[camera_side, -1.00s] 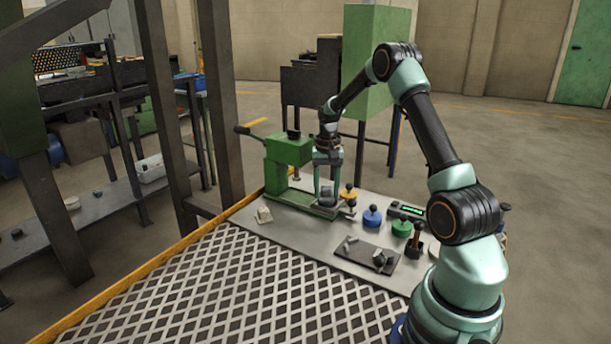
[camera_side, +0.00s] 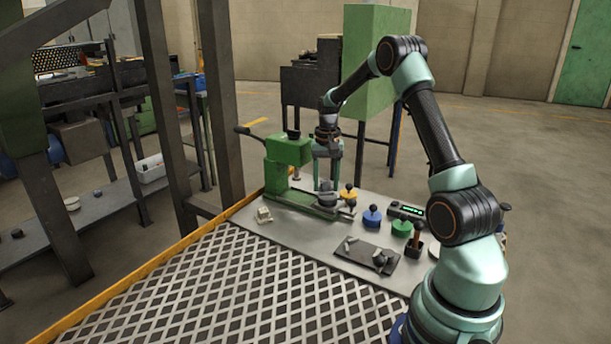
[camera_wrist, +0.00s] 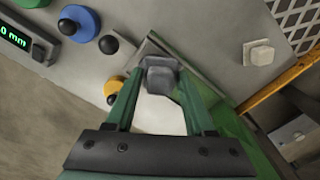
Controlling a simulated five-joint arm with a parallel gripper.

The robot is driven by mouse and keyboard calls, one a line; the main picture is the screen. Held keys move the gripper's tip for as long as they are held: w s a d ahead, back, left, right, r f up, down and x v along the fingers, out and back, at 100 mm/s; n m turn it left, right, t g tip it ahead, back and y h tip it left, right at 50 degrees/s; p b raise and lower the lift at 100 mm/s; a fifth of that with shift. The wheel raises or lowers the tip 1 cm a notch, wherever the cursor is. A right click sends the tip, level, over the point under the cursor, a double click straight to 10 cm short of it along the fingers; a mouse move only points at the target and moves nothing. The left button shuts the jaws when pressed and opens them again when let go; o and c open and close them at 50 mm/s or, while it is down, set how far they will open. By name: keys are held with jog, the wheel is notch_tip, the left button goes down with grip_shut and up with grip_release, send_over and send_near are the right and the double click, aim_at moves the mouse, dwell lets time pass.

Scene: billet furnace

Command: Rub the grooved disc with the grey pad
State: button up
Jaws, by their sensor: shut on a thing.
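My gripper (camera_side: 327,184) is over the bed of the green hand press, with its fingers pointing down. In the wrist view its two green fingers (camera_wrist: 160,82) are shut on a grey block, the grey pad (camera_wrist: 160,72), at their tips. In the side view a dark grey round piece (camera_side: 328,200), probably the grooved disc, sits on the green bed just below the fingertips. Its grooves are too small to make out. I cannot tell if the pad touches it. A pale, round-edged patch shows between the fingers in the wrist view; what it is stays unclear.
The green press (camera_side: 288,160) stands close left of my gripper. Yellow (camera_side: 348,194), blue (camera_side: 372,216) and green (camera_side: 401,228) knobbed pieces stand to the right, near a digital display (camera_side: 405,211). A pale block (camera_side: 264,214) and a dark plate (camera_side: 366,258) lie in front.

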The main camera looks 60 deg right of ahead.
jog(key=shift+r, duration=2.85)
